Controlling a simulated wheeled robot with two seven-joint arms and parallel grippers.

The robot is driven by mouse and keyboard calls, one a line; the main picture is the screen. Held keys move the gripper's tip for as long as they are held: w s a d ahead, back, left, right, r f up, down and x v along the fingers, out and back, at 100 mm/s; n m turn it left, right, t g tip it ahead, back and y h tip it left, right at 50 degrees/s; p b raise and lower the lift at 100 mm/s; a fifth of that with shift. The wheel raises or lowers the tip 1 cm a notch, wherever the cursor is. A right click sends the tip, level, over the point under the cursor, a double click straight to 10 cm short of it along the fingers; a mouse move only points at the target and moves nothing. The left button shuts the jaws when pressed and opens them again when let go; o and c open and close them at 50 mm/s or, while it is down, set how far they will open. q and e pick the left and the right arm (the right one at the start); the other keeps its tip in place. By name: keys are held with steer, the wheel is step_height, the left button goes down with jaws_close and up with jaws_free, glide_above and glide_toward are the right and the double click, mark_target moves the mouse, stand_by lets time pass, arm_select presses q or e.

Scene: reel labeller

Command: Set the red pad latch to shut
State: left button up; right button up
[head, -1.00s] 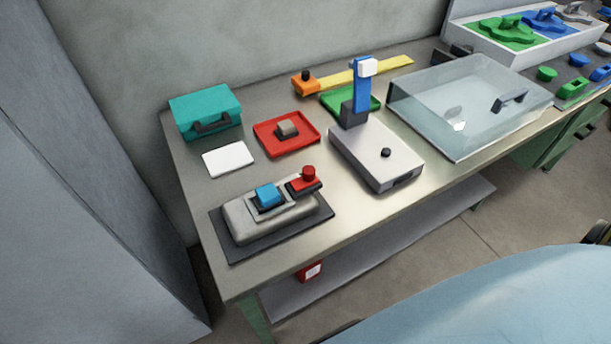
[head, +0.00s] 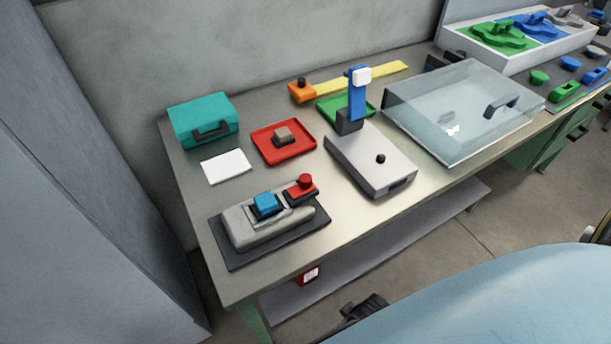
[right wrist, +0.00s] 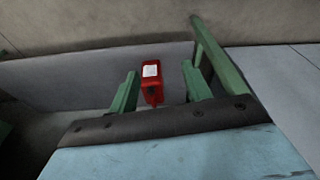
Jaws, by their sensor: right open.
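The grey labeller (head: 240,229) sits on a dark mat at the table's near left. It carries a blue block (head: 264,204) and, at its right end, a red knob (head: 305,182) on a dark base. Which part is the red pad latch, and its setting, I cannot tell. A red tray (head: 265,152) with a small brownish block lies behind. My right gripper (right wrist: 159,68) is open and empty, low in front of the table. A dark part of it seems to show at the bottom edge of the head view. My left gripper is not in view.
A red box (right wrist: 152,88) with a white label is at the lower shelf, beyond my right fingers. A teal case (head: 203,121), white card (head: 226,166), grey device (head: 365,160) and clear-lidded box (head: 425,137) stand on the table. The table's front edge lies between.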

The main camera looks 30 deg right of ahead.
steer(key=w+a+r+t+p, duration=0.1)
steer(key=w+r, duration=0.1)
steer(key=r, duration=0.7)
steer(key=w+r, duration=0.2)
steer(key=r, duration=0.7)
steer(key=w+a+r+y, duration=0.1)
steer(key=w+a+r, duration=0.1)
steer(key=w+a+r+n, duration=0.1)
steer(key=w+a+r, duration=0.1)
steer(key=w, duration=0.1)
steer(key=w+a+r+y, duration=0.1)
steer(key=w+a+r, duration=0.1)
steer(key=w, duration=0.1)
steer(key=shift+w+a+r+y+p, duration=0.15)
steer(key=shift+w+r+y+p, duration=0.05)
steer(key=shift+r+y+p, duration=0.15)
steer(key=w+a+r+n+g, duration=0.1)
steer(key=w+a+r+n, duration=0.1)
steer(key=w+r, duration=0.3)
step_height(320, 180, up, 14)
steer(key=m+g+h, duration=0.2)
steer(key=m+h, duration=0.1)
glide_above(306, 177)
step_height(306, 177, down, 14)
steer(key=shift+r+b, duration=0.2)
steer(key=shift+b, duration=0.2)
jaws_close()
